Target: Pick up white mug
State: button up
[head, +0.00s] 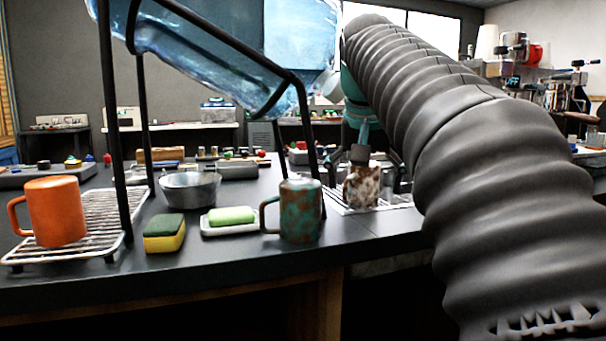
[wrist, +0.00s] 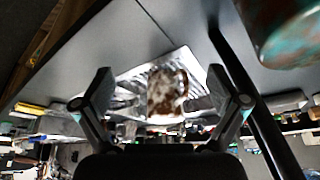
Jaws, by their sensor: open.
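A white mug with brown, rust-like blotches (head: 362,188) stands upright on a wire rack (head: 397,203) near the counter's right end. In the wrist view the mug (wrist: 168,95) appears in the middle, framed by my fingers. My gripper (wrist: 160,86) is open, with one finger on each side of the mug in that picture and a gap to each. I cannot tell how far the mug reaches in between them. In the head view my gripper (head: 362,155) is partly hidden by my arm, with a dark finger at the mug's top.
A teal-and-rust mug (head: 300,212) stands left of the rack, beside a black stand leg (head: 308,135) under a large blue bottle (head: 215,60). A soap dish (head: 228,228), sponge (head: 164,233), metal bowl (head: 190,188) and orange mug (head: 55,211) are further left.

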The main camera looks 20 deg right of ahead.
aim_at(364, 169)
jog(key=w+d, duration=0.1)
jog(key=w, duration=0.2)
jog(key=w+d+p, duration=0.1)
jog(key=w+d, duration=0.2)
jog(key=w, duration=0.2)
jog(key=shift+w+d+r+p, duration=0.3)
jog(key=shift+w+r+p, duration=0.05)
jog(key=shift+r, duration=0.05)
jog(key=w+d, duration=0.2)
jog(key=w, duration=0.1)
jog(key=shift+w+f+p, duration=0.1)
jog(key=shift+f+p, duration=0.1)
jog(key=shift+p, duration=0.2)
jog(key=shift+b+x, duration=0.35)
jog(key=shift+x, duration=0.95)
jog(key=shift+a, duration=0.1)
jog(key=c, duration=1.2)
